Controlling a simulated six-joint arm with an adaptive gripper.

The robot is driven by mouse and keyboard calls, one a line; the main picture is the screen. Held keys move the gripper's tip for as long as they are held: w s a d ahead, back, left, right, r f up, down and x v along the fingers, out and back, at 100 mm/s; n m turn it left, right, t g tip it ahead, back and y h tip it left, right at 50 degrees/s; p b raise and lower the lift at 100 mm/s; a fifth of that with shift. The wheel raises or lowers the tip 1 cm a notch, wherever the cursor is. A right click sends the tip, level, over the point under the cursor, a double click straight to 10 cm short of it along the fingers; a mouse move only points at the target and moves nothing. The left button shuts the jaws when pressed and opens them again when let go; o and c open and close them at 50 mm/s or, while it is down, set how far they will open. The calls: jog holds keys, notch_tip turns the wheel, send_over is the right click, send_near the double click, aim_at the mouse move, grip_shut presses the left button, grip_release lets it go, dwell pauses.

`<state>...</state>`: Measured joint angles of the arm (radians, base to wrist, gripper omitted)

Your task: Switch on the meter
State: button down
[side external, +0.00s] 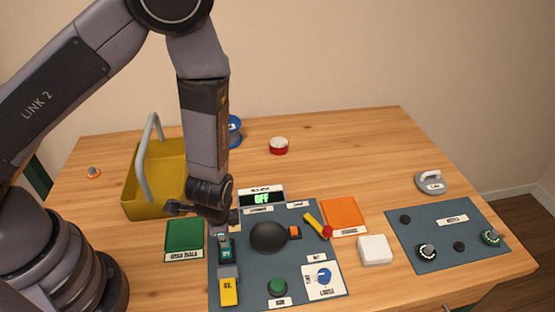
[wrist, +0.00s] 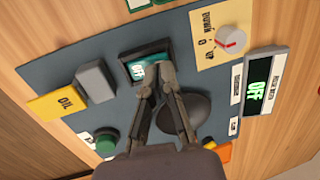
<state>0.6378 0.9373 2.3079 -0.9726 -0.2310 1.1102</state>
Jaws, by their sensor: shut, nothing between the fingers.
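The meter (side external: 262,198) stands at the back of the blue-grey panel (side external: 255,292) and its display reads OFF in green. The same meter (wrist: 259,90) shows at the right in the wrist view, also reading OFF. A rocker switch (wrist: 138,70) with a teal face and dark frame lies on the panel, marked OFF in part. It also shows in the side view (side external: 226,252). My gripper (wrist: 159,68) is shut and empty, its tips at the switch's edge. The tips hide part of the switch face. Whether they touch it I cannot tell.
A dark dome (side external: 268,237) sits right of the switch. A green button (side external: 277,287), a yellow-ended lever (side external: 229,291) and a white knob (wrist: 234,39) are close by. A yellow basket (side external: 150,180) stands at the left.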

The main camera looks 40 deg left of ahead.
jog(key=shift+f, duration=0.35)
jog(key=shift+w+a+f, duration=0.1)
jog(key=shift+f, duration=0.05)
dwell(0.4)
jog(key=shift+s+d, duration=0.55)
jog(key=shift+s, duration=0.05)
jog(key=shift+r, duration=0.2)
notch_tip(320, 180, up, 14)
jog(key=s+d, duration=0.1)
jog(key=d, duration=0.1)
jog(key=shift+s+f, duration=0.2)
jog(key=shift+s, duration=0.2)
dwell(0.3)
